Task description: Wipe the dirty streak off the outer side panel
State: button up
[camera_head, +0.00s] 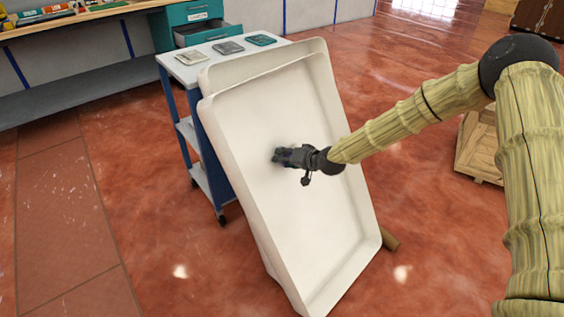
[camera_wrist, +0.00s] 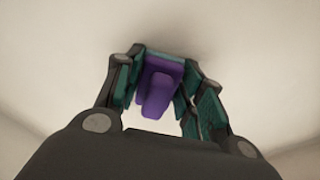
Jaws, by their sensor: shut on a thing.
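A large off-white panel (camera_head: 310,230) with raised rims leans tilted in the middle of the head view. My gripper (camera_head: 279,157) reaches in from the right, its fingertips at or very near the panel's face. In the wrist view, my gripper (camera_wrist: 163,70) is shut on a purple object (camera_wrist: 160,85), which looks like a wiping pad. The panel's pale surface (camera_wrist: 60,50) fills the background there. A faint dark patch shows around the fingertips; I cannot tell whether it is dirt or shadow. No distinct streak is visible.
A blue-legged cart (camera_head: 185,72) with flat samples on top stands behind the panel. A teal drawer cabinet (camera_head: 208,33) and a workbench (camera_head: 60,22) are at the back left. A wooden crate (camera_head: 480,150) stands at the right. The red floor at left is clear.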

aim_at(266, 167)
jog(key=shift+w+d+b, duration=0.7)
jog(key=shift+w+d, duration=1.05)
jog(key=shift+w+d+f+b, duration=0.15)
jog(key=shift+w+d+b, duration=0.55)
jog(key=shift+w+d, duration=0.15)
jog(key=shift+w+d+b, duration=0.3)
jog(key=shift+w+d, duration=0.2)
jog(key=shift+s+a+r+p, duration=0.2)
jog(key=shift+s+a+p, duration=1.65)
jog(key=shift+s+a, duration=0.55)
jog(key=shift+s+a+p, duration=1.15)
jog(key=shift+s+a, duration=0.65)
jog(key=shift+s+a+f+p, duration=0.1)
jog(key=shift+s+a+p, duration=0.4)
jog(key=shift+s+a, duration=0.85)
jog(key=shift+w+a, duration=0.1)
